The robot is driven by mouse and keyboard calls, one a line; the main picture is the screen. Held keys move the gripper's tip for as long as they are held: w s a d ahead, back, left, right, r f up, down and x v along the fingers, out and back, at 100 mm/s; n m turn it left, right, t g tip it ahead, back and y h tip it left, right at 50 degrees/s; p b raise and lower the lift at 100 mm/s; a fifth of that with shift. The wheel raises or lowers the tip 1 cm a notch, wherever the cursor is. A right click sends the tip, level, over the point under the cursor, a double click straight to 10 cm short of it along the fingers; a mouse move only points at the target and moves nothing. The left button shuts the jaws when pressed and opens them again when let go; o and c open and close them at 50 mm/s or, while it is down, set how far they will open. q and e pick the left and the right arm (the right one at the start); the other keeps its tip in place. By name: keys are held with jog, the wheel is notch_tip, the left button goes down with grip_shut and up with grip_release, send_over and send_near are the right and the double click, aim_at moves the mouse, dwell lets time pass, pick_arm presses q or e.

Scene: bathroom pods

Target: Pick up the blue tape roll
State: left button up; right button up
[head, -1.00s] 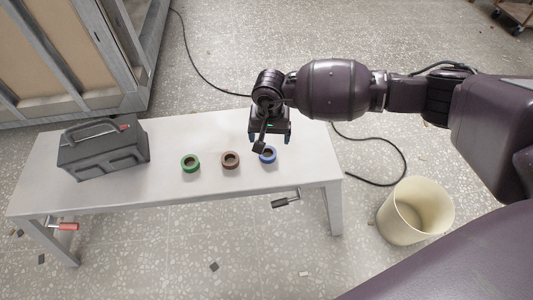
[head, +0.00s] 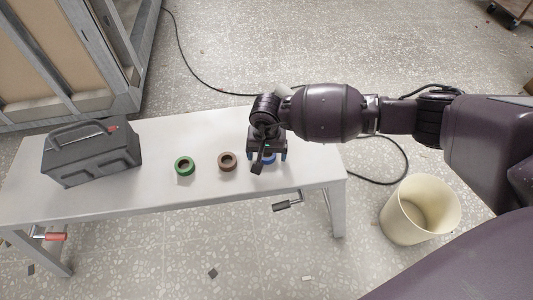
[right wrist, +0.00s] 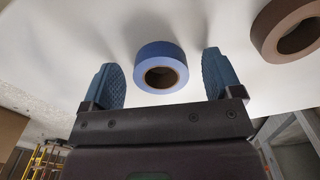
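The blue tape roll (head: 269,158) lies on the white table (head: 180,205), mostly hidden under my right gripper in the head view. In the right wrist view the blue tape roll (right wrist: 160,66) shows whole, between the two blue fingers and apart from both. My right gripper (head: 268,156) is open and empty, low over the roll; its spread fingers also show in the right wrist view (right wrist: 163,76). My left gripper is not in view.
A brown tape roll (head: 227,161) and a green tape roll (head: 184,166) lie to the left on the table. A grey toolbox (head: 91,152) stands at the table's left end. A cream bin (head: 402,222) stands on the floor at right.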

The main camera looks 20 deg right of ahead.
jog(key=c, duration=0.9)
jog(key=shift+r, duration=0.1)
jog(key=shift+c, duration=0.2)
